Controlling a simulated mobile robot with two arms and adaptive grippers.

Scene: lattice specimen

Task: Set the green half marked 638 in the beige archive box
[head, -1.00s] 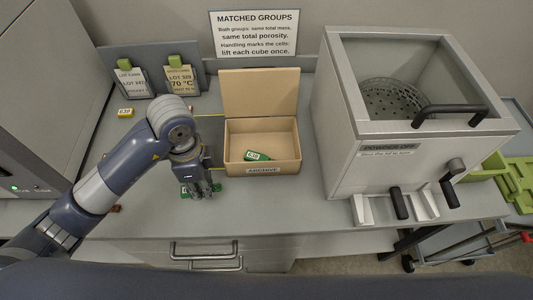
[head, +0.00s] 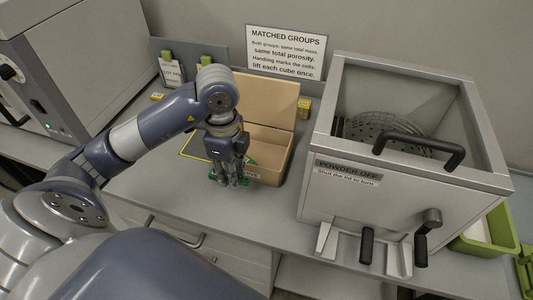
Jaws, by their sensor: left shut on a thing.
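The beige archive box (head: 270,140) stands open on the grey bench, its lid raised at the back. My left gripper (head: 231,184) points down at the box's front left and hides part of its front. It is shut on a green half (head: 243,182), which shows only as small green bits around the fingertips; its mark cannot be read. A bit of another green piece (head: 251,161) shows inside the box behind the gripper. Whether the held half touches the bench or the box front cannot be told. My right gripper is not in view.
A grey powder-off cabinet (head: 400,212) with black handles stands close to the right of the box. A matched-groups sign (head: 286,50) is behind. Small yellow blocks lie behind the box (head: 304,107) and at the left (head: 157,96). A green bin (head: 485,235) is at far right.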

